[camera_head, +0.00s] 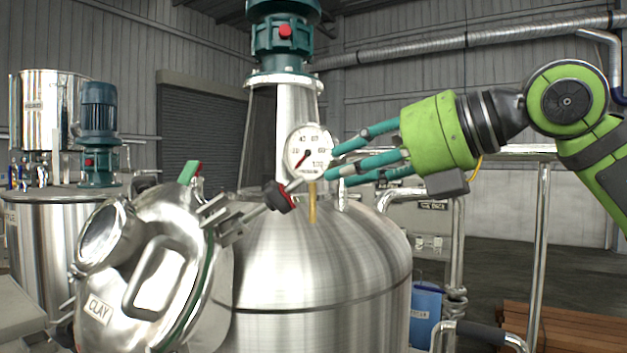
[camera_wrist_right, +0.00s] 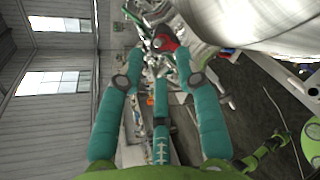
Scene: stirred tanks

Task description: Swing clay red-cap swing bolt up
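The clay vessel's round steel lid (camera_head: 150,275), labelled CLAY, tilts at the lower left. The red-cap swing bolt (camera_head: 280,197), a dark knob with a red band, sticks out to the right from the lid's rim, slanting slightly upward. It also shows in the right wrist view (camera_wrist_right: 165,42), just beyond the fingertips. My right gripper (camera_head: 337,160) reaches in from the right with its teal fingers spread, right of the bolt and close to the pressure gauge. Its fingers (camera_wrist_right: 158,62) are open with nothing between them. I cannot tell whether a fingertip touches the bolt. My left gripper does not show.
A pressure gauge (camera_head: 309,150) stands on the steel tank (camera_head: 330,270), by my right fingertips. A green-capped bolt (camera_head: 189,172) is on the lid's far side. A teal motor column (camera_head: 285,45) rises behind. A blue container (camera_head: 425,312) and brown boards (camera_head: 570,325) lie at the lower right.

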